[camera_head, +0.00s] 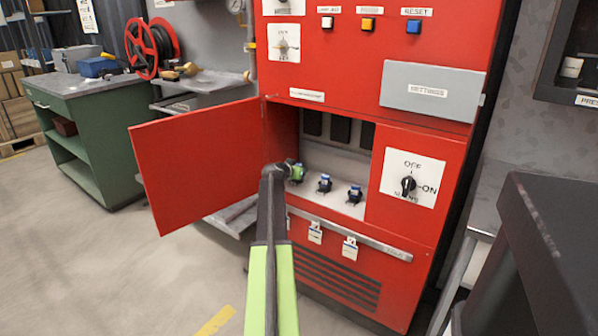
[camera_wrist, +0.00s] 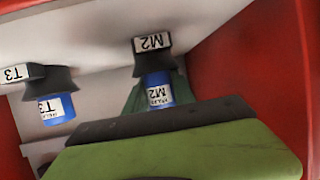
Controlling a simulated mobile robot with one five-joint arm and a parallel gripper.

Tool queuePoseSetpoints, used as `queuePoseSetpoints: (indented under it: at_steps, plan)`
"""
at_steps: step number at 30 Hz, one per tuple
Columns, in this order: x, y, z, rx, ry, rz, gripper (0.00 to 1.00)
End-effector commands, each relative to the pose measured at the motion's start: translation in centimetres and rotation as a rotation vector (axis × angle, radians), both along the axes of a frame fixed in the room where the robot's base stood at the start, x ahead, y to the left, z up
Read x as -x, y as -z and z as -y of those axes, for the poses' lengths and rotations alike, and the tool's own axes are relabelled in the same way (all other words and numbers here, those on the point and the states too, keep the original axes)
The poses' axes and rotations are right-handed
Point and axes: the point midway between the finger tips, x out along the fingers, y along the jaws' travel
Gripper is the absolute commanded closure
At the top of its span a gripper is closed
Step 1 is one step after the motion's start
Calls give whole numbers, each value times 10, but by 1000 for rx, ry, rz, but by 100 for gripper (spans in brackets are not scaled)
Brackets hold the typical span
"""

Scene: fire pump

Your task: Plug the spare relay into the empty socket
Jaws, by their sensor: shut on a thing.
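The red cabinet (camera_head: 330,215) has its lower compartment open. A row of three black bases with blue tops runs along its floor. My gripper (camera_head: 296,172) is at the leftmost one and shut on a blue relay marked M2 (camera_wrist: 158,92). In the wrist view a green finger shows behind the relay and another covers its near side. The relay lines up with a black socket labelled M2 (camera_wrist: 152,43) and appears to meet it; I cannot tell how fully it is seated. A second blue relay marked T3 (camera_wrist: 56,108) sits at the socket labelled T3 (camera_wrist: 40,77).
The open red door (camera_head: 200,160) stands to the left of my arm. The compartment's red side wall (camera_wrist: 245,65) is close to the gripper. A rotary switch (camera_head: 408,185) is right of the opening. A green workbench (camera_head: 90,115) stands farther left.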

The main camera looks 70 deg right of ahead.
Motion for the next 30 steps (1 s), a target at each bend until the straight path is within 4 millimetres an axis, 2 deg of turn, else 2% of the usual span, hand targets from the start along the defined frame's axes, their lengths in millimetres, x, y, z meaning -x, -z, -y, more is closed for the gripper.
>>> queuePoseSetpoints:
  at_steps: [11,12,18,27,30]
  plan:
    - [0,3,-2,-8,5,5,100]
    - [0,3,-2,-8,5,5,68]
    - [1,3,-2,-8,6,6,44]
    - [0,2,-2,-6,4,4,44]
    - [0,-2,-7,-5,3,3,44]
